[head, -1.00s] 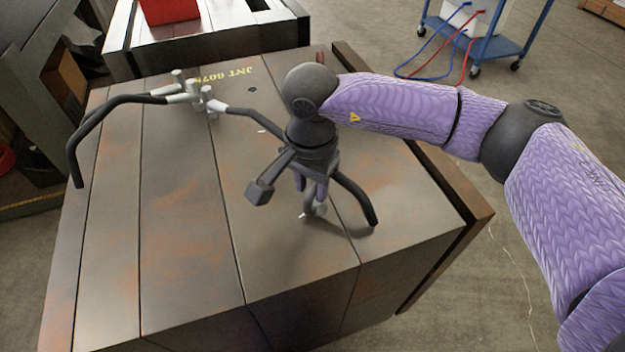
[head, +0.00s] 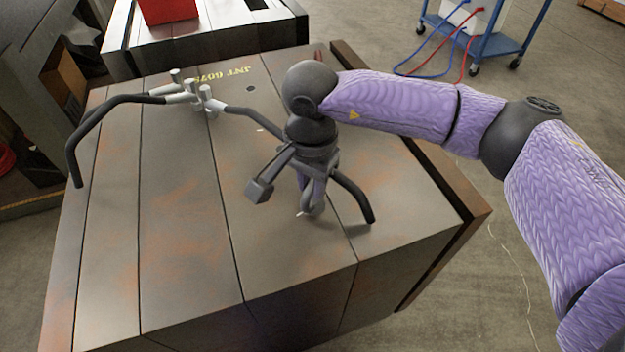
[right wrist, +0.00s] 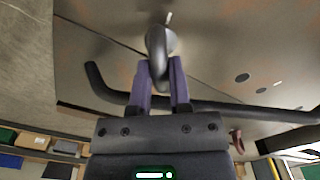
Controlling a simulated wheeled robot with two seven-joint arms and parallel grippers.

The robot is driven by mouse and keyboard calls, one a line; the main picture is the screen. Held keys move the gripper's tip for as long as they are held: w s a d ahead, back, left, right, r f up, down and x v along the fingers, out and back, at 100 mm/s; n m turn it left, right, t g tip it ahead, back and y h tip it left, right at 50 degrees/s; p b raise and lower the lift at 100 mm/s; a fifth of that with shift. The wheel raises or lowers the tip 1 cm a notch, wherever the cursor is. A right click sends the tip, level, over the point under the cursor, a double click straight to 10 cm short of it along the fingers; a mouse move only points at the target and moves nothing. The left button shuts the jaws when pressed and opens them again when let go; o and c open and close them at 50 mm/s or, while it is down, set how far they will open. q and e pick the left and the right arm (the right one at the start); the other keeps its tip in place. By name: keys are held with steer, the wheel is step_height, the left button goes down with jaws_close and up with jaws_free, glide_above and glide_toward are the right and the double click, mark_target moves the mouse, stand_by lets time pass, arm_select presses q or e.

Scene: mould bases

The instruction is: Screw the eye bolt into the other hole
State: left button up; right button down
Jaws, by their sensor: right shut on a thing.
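The grey eye bolt (head: 314,206) stands at the top face of the mould base (head: 185,215), toward its front right. In the right wrist view its ring (right wrist: 160,42) is between my fingertips, with a round collar behind it. My right gripper (head: 312,190) points down from above and is shut on the eye bolt. Its purple fingers (right wrist: 160,82) show in the wrist view. The bolt's shank is hidden, so I cannot tell how deep it sits. A dark open hole (head: 250,89) lies toward the back of the top face. My left gripper is not in view.
A black hose (head: 110,104) with metal fittings (head: 190,92) arches over the left rear. Another black hose (head: 352,190) curves close behind and beside my right gripper. A second mould base with a red block (head: 170,10) stands behind. A blue cart (head: 488,45) stands back right.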

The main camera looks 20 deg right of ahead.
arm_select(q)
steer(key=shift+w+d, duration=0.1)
arm_select(e)
steer(key=shift+w+a+r, duration=0.1)
steer(key=shift+w+r, duration=0.05)
steer(key=shift+r, duration=0.15)
steer(key=c, duration=1)
jaws_free()
steer(key=shift+m, duration=0.5)
steer(key=o, duration=0.5)
steer(key=shift+w+a+f, duration=0.15)
steer(key=shift+a, duration=0.05)
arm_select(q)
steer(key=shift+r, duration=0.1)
arm_select(e)
steer(key=shift+d, duration=0.1)
steer(key=shift+f, duration=0.1)
steer(key=r+p, duration=0.3)
steer(key=r, duration=0.2)
steer(key=shift+s+r+p, duration=0.15)
steer(key=shift+s+p, duration=0.05)
steer(key=shift+p, duration=0.1)
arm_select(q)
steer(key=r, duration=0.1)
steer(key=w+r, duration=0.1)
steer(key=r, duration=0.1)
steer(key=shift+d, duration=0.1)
arm_select(e)
steer(key=shift+d, duration=0.1)
